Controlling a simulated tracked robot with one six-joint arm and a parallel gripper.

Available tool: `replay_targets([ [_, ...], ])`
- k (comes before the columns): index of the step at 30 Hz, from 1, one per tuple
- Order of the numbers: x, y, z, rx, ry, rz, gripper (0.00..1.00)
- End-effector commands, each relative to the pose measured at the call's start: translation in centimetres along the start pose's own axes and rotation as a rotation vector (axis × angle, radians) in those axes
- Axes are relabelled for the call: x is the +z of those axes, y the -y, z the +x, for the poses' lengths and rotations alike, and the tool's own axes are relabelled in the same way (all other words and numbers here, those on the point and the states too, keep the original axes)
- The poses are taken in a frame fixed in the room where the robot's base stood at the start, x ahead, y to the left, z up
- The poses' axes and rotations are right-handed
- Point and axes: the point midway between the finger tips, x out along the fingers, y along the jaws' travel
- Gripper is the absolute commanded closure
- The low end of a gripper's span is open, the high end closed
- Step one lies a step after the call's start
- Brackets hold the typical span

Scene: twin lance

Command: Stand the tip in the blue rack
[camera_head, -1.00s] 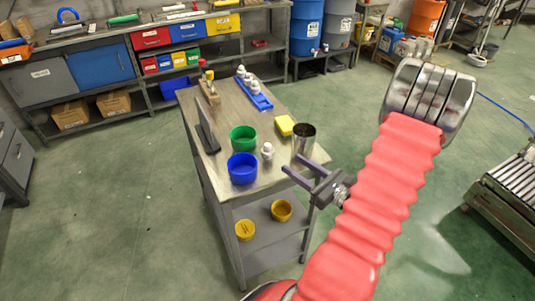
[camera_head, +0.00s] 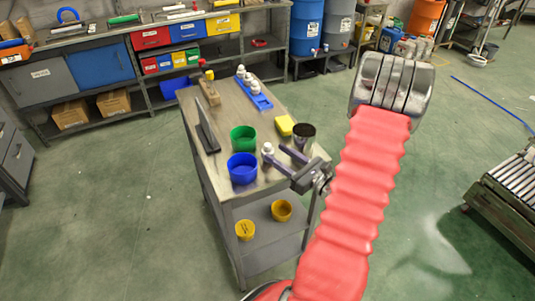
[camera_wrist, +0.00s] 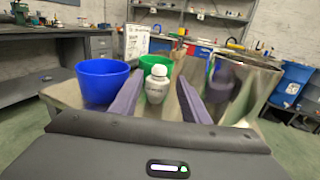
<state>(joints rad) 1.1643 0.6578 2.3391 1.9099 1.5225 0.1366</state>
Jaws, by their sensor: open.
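A white and grey tip (camera_head: 267,150), shaped like a small bottle, stands upright on the cart top near its front edge. In the wrist view the tip (camera_wrist: 156,86) shows between my two fingers, a little ahead, with a gap on both sides. My gripper (camera_head: 276,157) is open and empty, low over the cart's front right corner. Its fingers also frame the tip in the wrist view (camera_wrist: 160,82). The blue rack (camera_head: 262,102) lies at the back right of the cart top and holds several similar white tips. I cannot make it out in the wrist view.
A blue cup (camera_head: 243,170) stands left of the tip, with a green cup (camera_head: 243,139) behind. A metal cup (camera_head: 303,138) is close by my right finger, with a yellow block (camera_head: 284,125) behind it. A dark upright plate (camera_head: 207,130) stands along the left edge.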

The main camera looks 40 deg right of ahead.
Motion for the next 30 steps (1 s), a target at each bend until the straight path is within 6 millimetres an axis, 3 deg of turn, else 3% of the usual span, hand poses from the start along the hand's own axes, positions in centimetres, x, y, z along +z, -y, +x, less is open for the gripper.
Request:
replay_targets([
  [5, 0.0, -0.1, 0.7, 0.002, 0.000, -0.001, 0.58],
  [18, 0.2, -0.2, 5.0, 0.001, 0.000, 0.000, 0.58],
  [30, 0.2, -0.2, 5.2, 0.000, 0.000, 0.000, 0.58],
])
